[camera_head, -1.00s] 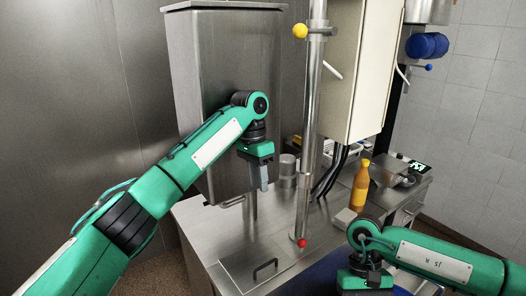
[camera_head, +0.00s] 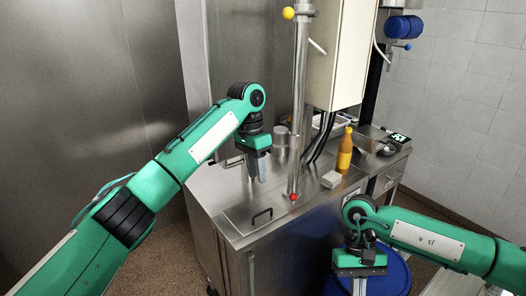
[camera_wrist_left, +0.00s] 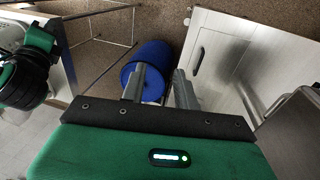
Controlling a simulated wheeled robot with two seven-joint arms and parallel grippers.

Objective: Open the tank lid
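The tank lid (camera_head: 240,210) is a flat metal panel in the top of the steel counter, lying closed, with a small black bar handle (camera_head: 262,216) near its front edge. The lid (camera_wrist_left: 222,52) and its handle (camera_wrist_left: 200,60) also show in the left wrist view. My left gripper (camera_head: 257,178) points down above the counter, behind the handle in the head view. Its two fingers (camera_wrist_left: 160,88) are apart with nothing between them, and it does not touch the handle. My right gripper (camera_head: 359,286) hangs down in front of the counter over a blue drum; its fingertips are unclear.
A vertical steel pipe (camera_head: 299,110) with a red knob (camera_head: 293,197) stands beside the lid. An orange bottle (camera_head: 345,152), a pale block (camera_head: 331,179) and a scale (camera_head: 386,140) are on the right. The blue drum (camera_head: 397,275) stands on the floor in front.

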